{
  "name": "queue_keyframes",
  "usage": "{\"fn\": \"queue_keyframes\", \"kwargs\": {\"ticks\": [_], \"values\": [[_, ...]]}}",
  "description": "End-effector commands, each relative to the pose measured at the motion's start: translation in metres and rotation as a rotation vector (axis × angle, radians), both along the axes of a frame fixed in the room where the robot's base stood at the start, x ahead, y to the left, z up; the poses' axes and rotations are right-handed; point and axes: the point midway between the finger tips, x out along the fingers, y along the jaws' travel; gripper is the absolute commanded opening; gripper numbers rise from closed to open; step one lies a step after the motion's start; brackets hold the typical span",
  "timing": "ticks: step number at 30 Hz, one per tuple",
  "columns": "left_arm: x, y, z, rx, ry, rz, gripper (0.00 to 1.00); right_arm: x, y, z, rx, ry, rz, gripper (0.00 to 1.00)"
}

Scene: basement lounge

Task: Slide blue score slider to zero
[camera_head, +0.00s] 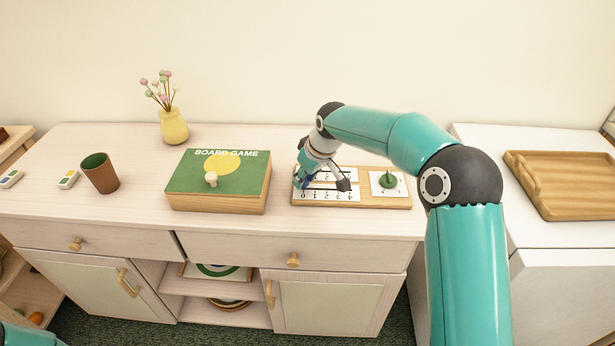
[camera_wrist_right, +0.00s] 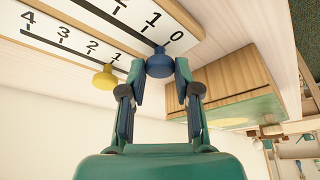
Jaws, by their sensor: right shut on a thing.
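The score board (camera_head: 350,203) is a wooden tray with white number strips, lying on the cabinet top. The blue score slider (camera_wrist_right: 159,65) is a round knob near the 0 end of its numbered strip, close to the 0 mark. My right gripper (camera_wrist_right: 159,78) is shut on the blue slider, one finger on each side of it. In the head view the right gripper (camera_head: 301,182) reaches down at the board's left end and partly hides the strips. A yellow slider (camera_wrist_right: 105,78) sits near the 1 of the other strip. My left gripper is out of view.
The board game box (camera_head: 218,180) stands just left of the board. A green knob (camera_head: 388,181) is on the board's right part. A brown cup (camera_head: 100,173), a yellow vase (camera_head: 174,127) and a wooden tray (camera_head: 565,182) are farther off.

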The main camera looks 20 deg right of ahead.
Motion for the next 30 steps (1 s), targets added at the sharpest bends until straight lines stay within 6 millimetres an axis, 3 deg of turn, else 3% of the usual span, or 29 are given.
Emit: {"fn": "queue_keyframes", "kwargs": {"ticks": [1, 5, 17, 23, 30], "values": [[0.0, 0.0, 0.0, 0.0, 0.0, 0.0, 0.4, 0.002, 0.004, 0.002, 0.007, -0.007, 0.002, 0.35], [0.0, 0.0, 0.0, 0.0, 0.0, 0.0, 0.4, 0.001, 0.004, 0.001, 0.005, -0.005, 0.002, 0.57], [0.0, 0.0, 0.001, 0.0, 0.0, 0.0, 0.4, -0.001, 0.001, 0.004, 0.004, -0.002, 0.001, 0.57], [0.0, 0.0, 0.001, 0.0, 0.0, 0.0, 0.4, -0.011, -0.003, 0.028, 0.004, -0.004, 0.0, 0.57], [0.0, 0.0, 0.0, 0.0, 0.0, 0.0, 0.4, -0.029, -0.009, 0.072, 0.004, -0.006, 0.0, 0.57]]}}
